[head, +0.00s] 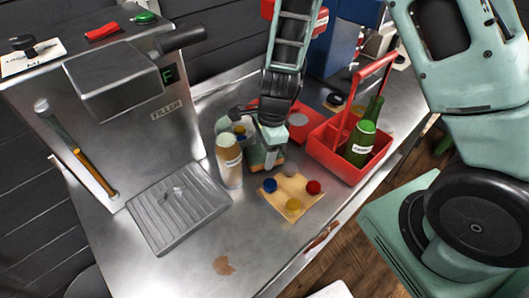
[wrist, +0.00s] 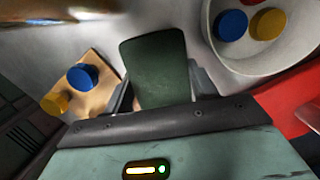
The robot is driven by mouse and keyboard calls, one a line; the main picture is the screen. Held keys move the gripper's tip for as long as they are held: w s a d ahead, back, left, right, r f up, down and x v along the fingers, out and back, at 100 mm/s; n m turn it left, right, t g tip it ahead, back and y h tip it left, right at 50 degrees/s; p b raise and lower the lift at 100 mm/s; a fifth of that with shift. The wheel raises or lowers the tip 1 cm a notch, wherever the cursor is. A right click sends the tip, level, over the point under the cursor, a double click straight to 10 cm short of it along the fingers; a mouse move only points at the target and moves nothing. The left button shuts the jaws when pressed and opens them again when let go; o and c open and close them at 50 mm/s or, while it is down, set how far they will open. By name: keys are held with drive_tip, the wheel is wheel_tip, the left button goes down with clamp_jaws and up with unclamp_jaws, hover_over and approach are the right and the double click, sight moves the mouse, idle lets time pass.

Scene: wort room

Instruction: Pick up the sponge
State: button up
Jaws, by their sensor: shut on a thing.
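The sponge (wrist: 153,65) shows in the wrist view as a dark green, rounded-cornered pad between my fingers. My gripper (head: 267,150) is shut on it. In the head view the gripper hangs low over the steel counter, between a pale bottle and a board with caps. There the sponge is mostly hidden by the gripper, and I cannot tell whether it touches the counter.
The pale bottle (head: 230,165) stands close left of my gripper. The wooden board (head: 281,201) with coloured caps lies in front. A red caddy (head: 337,164) with green bottles stands right. A bowl (wrist: 248,58) holds caps. A brown stain (head: 223,266) marks the open front counter.

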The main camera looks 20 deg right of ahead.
sight(265, 151)
wheel_tip(265, 151, up, 17)
drive_tip(key=p, duration=0.2)
idle(0.3)
drive_tip(key=o, duration=0.4)
drive_tip(key=shift+c, duration=1.3)
